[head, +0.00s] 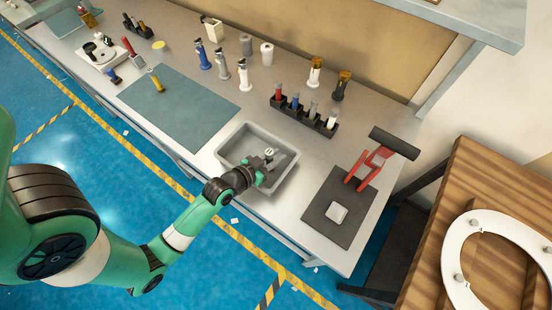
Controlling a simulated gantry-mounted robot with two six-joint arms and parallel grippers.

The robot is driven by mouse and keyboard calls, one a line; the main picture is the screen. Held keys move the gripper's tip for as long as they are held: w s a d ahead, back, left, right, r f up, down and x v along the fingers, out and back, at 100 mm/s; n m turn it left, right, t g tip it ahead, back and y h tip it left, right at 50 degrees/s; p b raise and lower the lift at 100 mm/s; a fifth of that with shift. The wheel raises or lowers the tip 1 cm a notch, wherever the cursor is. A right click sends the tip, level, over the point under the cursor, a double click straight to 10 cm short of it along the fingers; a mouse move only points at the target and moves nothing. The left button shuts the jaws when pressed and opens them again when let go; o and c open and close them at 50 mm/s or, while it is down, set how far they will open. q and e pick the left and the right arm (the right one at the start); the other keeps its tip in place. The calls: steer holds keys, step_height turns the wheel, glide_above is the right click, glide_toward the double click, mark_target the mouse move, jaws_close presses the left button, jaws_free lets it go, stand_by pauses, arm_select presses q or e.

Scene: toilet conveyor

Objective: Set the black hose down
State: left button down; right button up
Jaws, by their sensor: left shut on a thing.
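My left gripper (264,168) reaches in from the left over the grey tray (230,138) near the front edge of the bench. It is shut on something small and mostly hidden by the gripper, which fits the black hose. The hose's shape cannot be made out at this size. A small pale, round-ended piece (269,152) shows at the fingertips, over the tray. I cannot tell whether the held thing touches the tray floor. My right gripper is not in view.
A black rack (305,115) with several coloured bottles stands behind the tray. A red press (370,167) on a dark mat (323,219) is to the right. A green mat (180,108) lies left. A white toilet seat (465,236) rests on a wooden surface at far right.

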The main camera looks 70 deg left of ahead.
arm_select(q)
steer(key=shift+f, duration=0.25)
steer(key=shift+f, duration=0.15)
steer(key=c, duration=0.7)
jaws_free()
steer(key=shift+s+d+r, duration=0.1)
steer(key=shift+s+r, duration=0.1)
steer(key=shift+r, duration=0.1)
steer(key=p+v, duration=0.1)
steer(key=v, duration=1)
steer(key=shift+s+d+p, duration=0.15)
steer(key=shift+s+p, duration=0.1)
steer(key=shift+p, duration=0.05)
